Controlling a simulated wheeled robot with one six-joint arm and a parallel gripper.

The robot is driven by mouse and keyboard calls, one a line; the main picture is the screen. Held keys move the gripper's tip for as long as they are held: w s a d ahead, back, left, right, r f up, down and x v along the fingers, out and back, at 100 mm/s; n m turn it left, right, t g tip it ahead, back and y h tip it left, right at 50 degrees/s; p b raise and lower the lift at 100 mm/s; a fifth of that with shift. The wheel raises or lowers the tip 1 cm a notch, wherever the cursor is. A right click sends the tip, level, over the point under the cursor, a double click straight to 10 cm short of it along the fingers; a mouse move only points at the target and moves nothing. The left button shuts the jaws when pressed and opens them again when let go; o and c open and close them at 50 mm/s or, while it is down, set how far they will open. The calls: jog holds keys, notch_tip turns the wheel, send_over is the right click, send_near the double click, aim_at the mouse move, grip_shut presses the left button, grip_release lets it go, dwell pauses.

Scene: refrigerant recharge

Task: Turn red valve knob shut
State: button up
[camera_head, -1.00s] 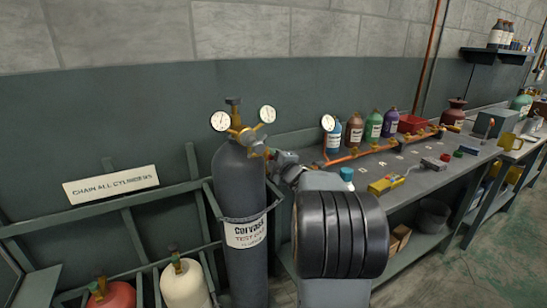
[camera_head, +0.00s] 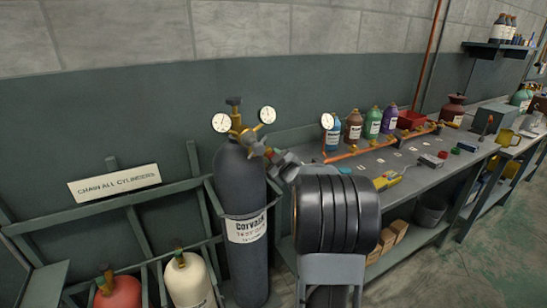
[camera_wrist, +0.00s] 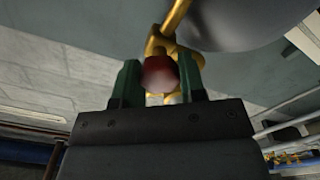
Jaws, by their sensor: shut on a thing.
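The red valve knob (camera_wrist: 160,74) sits between the two green fingers of my gripper (camera_wrist: 158,80) in the wrist view, and the fingers are shut on it. Brass fitting (camera_wrist: 165,40) shows just beyond the knob. In the head view my gripper (camera_head: 272,158) reaches the brass regulator (camera_head: 250,138) on top of the dark grey cylinder (camera_head: 240,190) from the right. The knob is small and mostly hidden there by my gripper. Two round white gauges stand on the regulator, a left gauge (camera_head: 221,122) and a right gauge (camera_head: 267,115).
The grey bench (camera_head: 420,180) stands to the right with several coloured bottles, a copper pipe (camera_head: 370,149) and a yellow tool (camera_head: 385,182). A rack rail (camera_head: 110,203) with a sign, a red cylinder (camera_head: 118,292) and a cream cylinder (camera_head: 188,282) are at the lower left.

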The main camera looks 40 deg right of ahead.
dwell(0.4)
jog(key=o, duration=0.9)
jog(key=s, duration=0.4)
jog(key=s+a, duration=0.1)
jog(key=s, duration=0.8)
jog(key=shift+s+a, duration=0.35)
jog(key=shift+a, duration=0.05)
